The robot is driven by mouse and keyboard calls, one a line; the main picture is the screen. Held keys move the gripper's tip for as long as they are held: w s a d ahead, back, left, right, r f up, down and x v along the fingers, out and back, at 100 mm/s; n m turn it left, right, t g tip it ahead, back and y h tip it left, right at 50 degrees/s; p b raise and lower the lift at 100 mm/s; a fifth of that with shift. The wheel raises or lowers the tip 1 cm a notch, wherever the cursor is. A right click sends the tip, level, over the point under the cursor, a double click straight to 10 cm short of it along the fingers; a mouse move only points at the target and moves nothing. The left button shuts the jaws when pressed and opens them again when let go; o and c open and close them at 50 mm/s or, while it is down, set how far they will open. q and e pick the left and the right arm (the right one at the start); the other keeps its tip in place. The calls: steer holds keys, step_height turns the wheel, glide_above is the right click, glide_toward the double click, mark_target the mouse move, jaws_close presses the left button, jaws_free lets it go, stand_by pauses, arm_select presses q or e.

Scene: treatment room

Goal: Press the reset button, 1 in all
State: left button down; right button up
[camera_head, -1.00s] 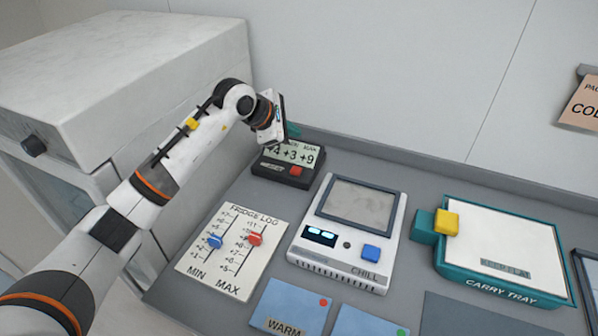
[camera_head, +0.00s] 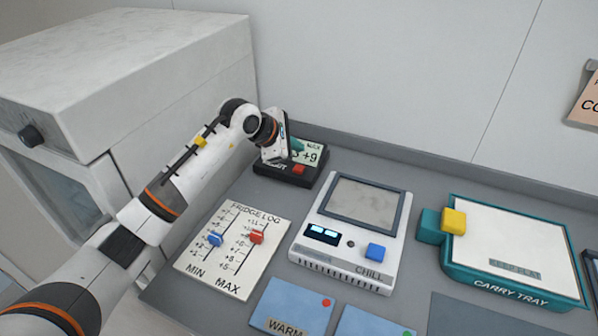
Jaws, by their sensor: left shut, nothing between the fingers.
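The reset button is a small red block (camera_head: 298,169) on the front right of a black display unit (camera_head: 312,180) at the back of the counter. The unit's label is partly covered, with only its last letters showing. My left gripper (camera_head: 296,146) is shut and empty. Its teal fingertips are over the unit's screen, just behind and above the red button in the picture, and appear apart from it. The gripper body hides the left part of the screen. My right gripper is out of view.
In front lie a fridge log board (camera_head: 232,252) with blue and red sliders and a white chill device (camera_head: 345,262) with a blue button. A teal carry tray (camera_head: 515,292) with a yellow block (camera_head: 453,221) is at right. A large white cabinet (camera_head: 130,75) stands at left.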

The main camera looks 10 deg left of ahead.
mark_target(302, 166)
arm_select(q)
steer(key=shift+f+b, duration=1.1)
steer(key=shift+f, duration=0.75)
stand_by(0.4)
steer(key=shift+f+b, duration=0.4)
steer(key=shift+b, duration=0.05)
steer(key=shift+f+b, duration=0.5)
steer(key=shift+f, duration=0.05)
stand_by(0.7)
steer(key=shift+r, duration=0.1)
steer(key=shift+r+p, duration=0.45)
steer(key=shift+r, duration=0.4)
